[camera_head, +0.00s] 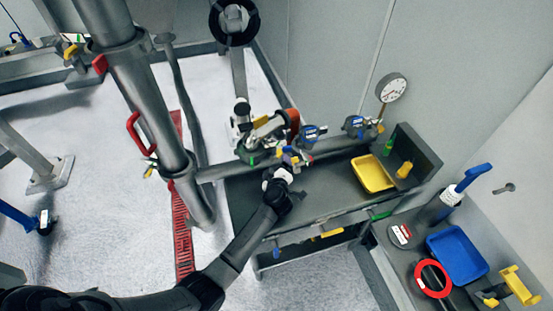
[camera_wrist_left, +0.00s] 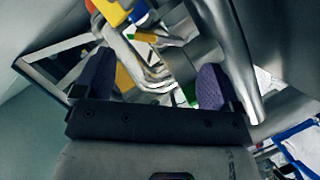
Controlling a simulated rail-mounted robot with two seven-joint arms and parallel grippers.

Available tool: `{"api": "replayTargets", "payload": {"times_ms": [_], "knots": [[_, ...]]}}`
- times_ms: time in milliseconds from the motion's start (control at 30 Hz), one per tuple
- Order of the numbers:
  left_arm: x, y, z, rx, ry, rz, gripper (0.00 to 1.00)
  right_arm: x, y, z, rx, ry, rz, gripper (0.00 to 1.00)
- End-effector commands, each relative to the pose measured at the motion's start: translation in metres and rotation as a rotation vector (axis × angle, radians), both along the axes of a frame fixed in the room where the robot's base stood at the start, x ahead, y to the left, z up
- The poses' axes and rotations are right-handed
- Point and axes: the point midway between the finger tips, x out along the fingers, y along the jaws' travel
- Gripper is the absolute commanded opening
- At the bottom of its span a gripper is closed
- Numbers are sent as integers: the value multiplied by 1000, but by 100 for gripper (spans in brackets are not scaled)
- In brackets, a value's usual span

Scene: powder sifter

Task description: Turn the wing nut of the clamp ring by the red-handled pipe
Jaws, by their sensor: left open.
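The red handle (camera_head: 134,131) sits on a thick grey pipe (camera_head: 147,108) that slants down the left of the head view. A clamp ring (camera_head: 176,169) circles this pipe lower down. A small yellow part (camera_head: 148,172) shows beside it; I cannot tell whether it is the wing nut. My left gripper (camera_head: 291,160) is at a horizontal pipe, to the right of the red-handled pipe. In the left wrist view its purple finger pads (camera_wrist_left: 153,82) are apart. Bent silver metal (camera_wrist_left: 150,72) shows between and beyond them; contact is unclear. My right gripper is not in view.
Valves with blue parts (camera_head: 310,132) and a round gauge (camera_head: 391,87) line the horizontal pipe. A yellow tray (camera_head: 372,173) lies on the dark bench (camera_head: 325,197). A blue tray (camera_head: 457,253) and a red ring (camera_head: 433,279) are at lower right. Floor at left is mostly clear.

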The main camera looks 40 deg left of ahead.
Motion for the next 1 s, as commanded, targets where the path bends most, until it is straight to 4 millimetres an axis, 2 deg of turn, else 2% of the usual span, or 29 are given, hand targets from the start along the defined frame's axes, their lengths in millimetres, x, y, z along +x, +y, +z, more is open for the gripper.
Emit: {"api": "replayTargets", "payload": {"times_ms": [200, 400, 867, 1000], "knots": [[27, 23, -11, 1, 0, 1, 89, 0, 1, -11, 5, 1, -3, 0], [41, 34, -16, -1, -1, 0, 89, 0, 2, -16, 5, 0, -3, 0], [47, 40, -17, -1, -1, 0, 89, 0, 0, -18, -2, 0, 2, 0], [47, 39, -17, -1, -1, 0, 79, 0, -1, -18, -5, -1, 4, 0]]}}
